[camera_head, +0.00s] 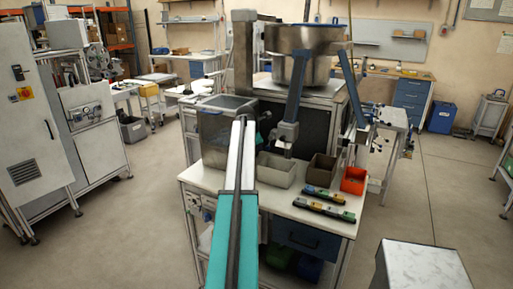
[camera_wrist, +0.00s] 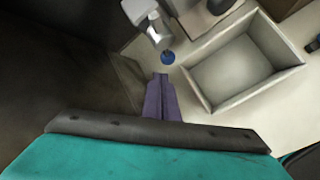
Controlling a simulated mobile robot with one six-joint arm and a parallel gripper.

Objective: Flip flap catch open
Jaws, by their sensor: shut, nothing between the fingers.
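My gripper (camera_wrist: 161,82) shows in the wrist view as two purple fingers pressed together, with nothing between them. A blue ball knob (camera_wrist: 168,58) on a pale metal fitting (camera_wrist: 150,20) lies just beyond the fingertips, and a small gap shows between them in the picture. I cannot tell for sure whether this knob is the flap catch. A dark, see-through surface (camera_wrist: 60,60) fills the left of the wrist view. In the head view, a clear box with a dark-framed top (camera_head: 225,104) stands on the bench, and my arm hides part of it and my fingers.
An empty grey bin (camera_wrist: 235,70) is close on the right of my fingers; it also shows in the head view (camera_head: 276,170). A brown bin (camera_head: 321,170), a red bin (camera_head: 354,180) and coloured blocks (camera_head: 325,204) sit further right. A steel bowl (camera_head: 300,55) stands behind.

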